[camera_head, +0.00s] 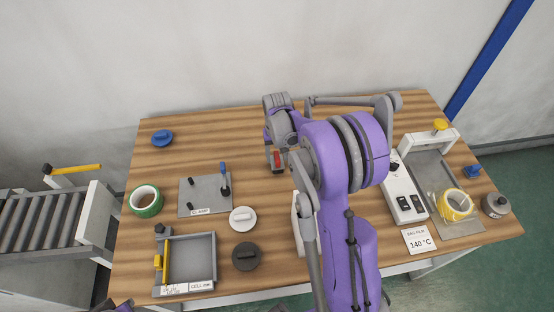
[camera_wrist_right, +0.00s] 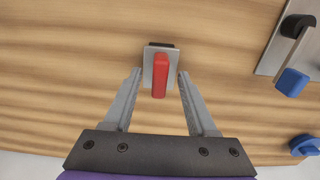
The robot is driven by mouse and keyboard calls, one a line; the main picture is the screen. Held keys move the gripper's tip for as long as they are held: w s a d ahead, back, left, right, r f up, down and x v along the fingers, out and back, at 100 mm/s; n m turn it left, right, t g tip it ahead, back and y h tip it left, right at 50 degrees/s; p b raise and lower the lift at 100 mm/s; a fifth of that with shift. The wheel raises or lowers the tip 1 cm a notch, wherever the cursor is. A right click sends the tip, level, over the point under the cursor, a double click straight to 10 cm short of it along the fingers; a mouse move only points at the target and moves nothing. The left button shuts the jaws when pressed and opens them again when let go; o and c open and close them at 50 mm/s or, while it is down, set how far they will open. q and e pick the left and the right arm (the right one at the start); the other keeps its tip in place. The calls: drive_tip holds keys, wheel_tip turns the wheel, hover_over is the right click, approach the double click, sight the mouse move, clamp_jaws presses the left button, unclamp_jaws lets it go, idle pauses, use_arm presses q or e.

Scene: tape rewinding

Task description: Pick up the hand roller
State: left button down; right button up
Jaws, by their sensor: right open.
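The hand roller (camera_wrist_right: 160,78) has a red handle, a light grey bracket and a dark end at its far side. It sits on the wooden table in the right wrist view, between my right gripper's fingers (camera_wrist_right: 159,74). The fingers are open, one on each side, with gaps to the red handle. In the head view the red handle of the roller (camera_head: 277,158) shows just below my right gripper (camera_head: 278,149), and my purple right arm stands close beside it. How high the fingers are above the table is hard to tell.
The clamp plate (camera_head: 205,203) with a blue-tipped lever lies left of the roller. A sealer (camera_head: 402,188) and yellow tape (camera_head: 456,204) are right.

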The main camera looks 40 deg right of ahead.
sight(277, 156)
drive_tip(key=shift+f, duration=0.35)
clamp_jaws()
drive_tip(key=shift+r, duration=0.1)
wheel_tip(277, 156, up, 10)
drive_tip(key=shift+f, duration=0.1)
idle(0.5)
drive_tip(key=c, duration=0.7)
unclamp_jaws()
drive_tip(key=shift+c, duration=0.2)
clamp_jaws()
